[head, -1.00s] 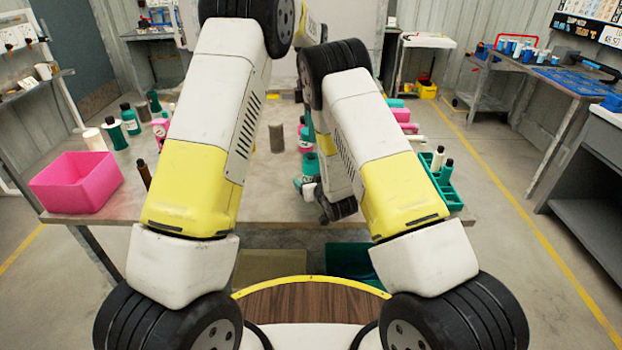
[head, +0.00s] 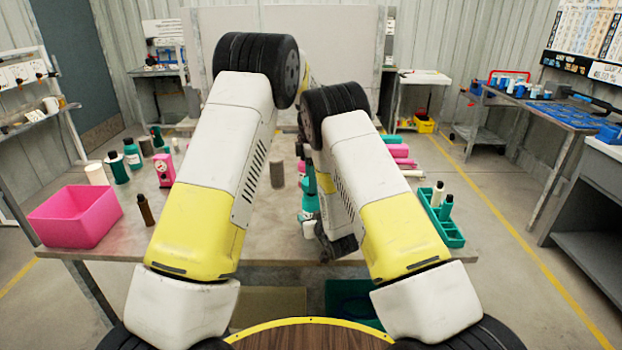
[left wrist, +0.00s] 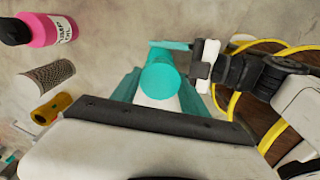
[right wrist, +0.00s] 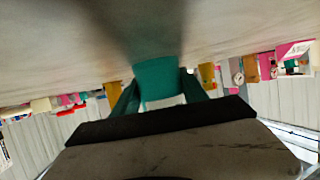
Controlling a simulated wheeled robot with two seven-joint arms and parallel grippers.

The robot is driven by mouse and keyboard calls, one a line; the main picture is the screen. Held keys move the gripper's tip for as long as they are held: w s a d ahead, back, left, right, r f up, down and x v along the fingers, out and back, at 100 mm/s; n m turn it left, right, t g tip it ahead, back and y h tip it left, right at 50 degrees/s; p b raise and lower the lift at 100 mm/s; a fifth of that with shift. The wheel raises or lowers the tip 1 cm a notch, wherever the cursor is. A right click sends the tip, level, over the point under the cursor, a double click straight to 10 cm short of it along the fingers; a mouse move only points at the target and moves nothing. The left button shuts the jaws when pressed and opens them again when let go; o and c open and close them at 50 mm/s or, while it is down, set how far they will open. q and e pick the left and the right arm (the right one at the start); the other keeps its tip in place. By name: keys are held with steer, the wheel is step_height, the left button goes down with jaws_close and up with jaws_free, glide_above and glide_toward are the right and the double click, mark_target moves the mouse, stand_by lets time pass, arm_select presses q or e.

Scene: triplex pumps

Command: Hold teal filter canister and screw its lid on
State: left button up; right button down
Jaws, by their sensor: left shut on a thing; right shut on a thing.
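The teal filter canister (head: 308,207) with a pale label shows near the table's front, partly hidden by my right arm. In the left wrist view my left gripper (left wrist: 161,75) is shut from above on a round teal piece (left wrist: 160,82), seemingly the lid. My right gripper comes in from the side, lower, its palm close to that piece. In the right wrist view my right gripper (right wrist: 160,85) is shut on a teal cylinder (right wrist: 156,75), seemingly the canister body. I cannot tell how well lid and canister meet.
A pink bin (head: 75,217) stands at the table's left, with several bottles beside it. A grey cylinder (head: 277,170) stands mid-table. A teal tray (head: 442,220) with bottles is at the right.

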mark_target(311, 209)
arm_select(q)
steer(key=shift+f, duration=0.2)
stand_by(0.4)
steer(key=shift+f, duration=0.85)
steer(key=shift+f, duration=0.5)
steer(key=shift+s+f, duration=0.1)
steer(key=shift+f, duration=0.25)
steer(key=shift+r, duration=0.1)
stand_by(0.4)
steer(key=shift+d+r, duration=0.15)
steer(key=shift+r, duration=0.05)
steer(key=shift+s+d, duration=0.1)
stand_by(0.8)
